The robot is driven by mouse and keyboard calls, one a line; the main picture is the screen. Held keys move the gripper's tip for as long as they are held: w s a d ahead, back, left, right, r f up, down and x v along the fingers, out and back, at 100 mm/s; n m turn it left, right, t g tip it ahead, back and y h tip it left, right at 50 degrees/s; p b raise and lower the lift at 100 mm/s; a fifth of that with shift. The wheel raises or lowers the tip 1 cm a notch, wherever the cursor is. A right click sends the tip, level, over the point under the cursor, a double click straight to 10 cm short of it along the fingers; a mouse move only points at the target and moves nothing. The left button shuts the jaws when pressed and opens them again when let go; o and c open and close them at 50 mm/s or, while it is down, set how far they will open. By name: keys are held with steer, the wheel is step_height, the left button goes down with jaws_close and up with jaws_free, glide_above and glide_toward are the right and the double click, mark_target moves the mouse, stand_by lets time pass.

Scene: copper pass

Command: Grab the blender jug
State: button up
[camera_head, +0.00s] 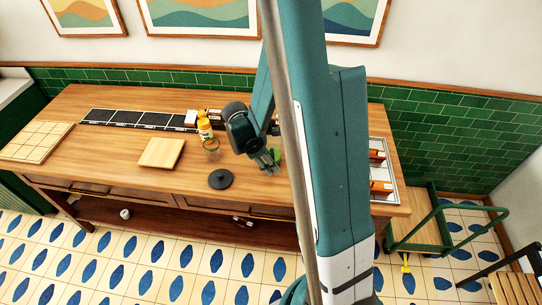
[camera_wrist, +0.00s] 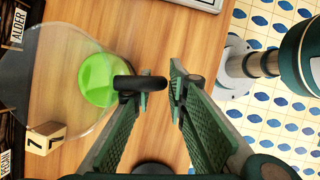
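The blender jug (camera_wrist: 99,80) shows in the wrist view as a large clear vessel with a bright lime-green bottom. A dark bar, which looks like its handle (camera_wrist: 141,83), reaches from it toward the gap between my fingertips. My gripper (camera_wrist: 168,82) is open, with a narrow gap between the fingers, and the handle's end overlaps the left fingertip. I cannot tell whether they touch. In the head view my gripper (camera_head: 268,165) is low over the wooden counter, and only a bit of lime green of the jug (camera_head: 276,156) shows beside it.
A black disc (camera_head: 220,180) and a wooden board (camera_head: 161,153) lie left of my gripper. A wooden block marked 7 (camera_wrist: 45,138) is by the jug. A tray (camera_head: 391,187) is at right.

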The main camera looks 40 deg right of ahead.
mark_target(271, 149)
jaws_close()
steer(key=shift+r, duration=0.4)
stand_by(0.4)
steer(key=shift+r, duration=4.65)
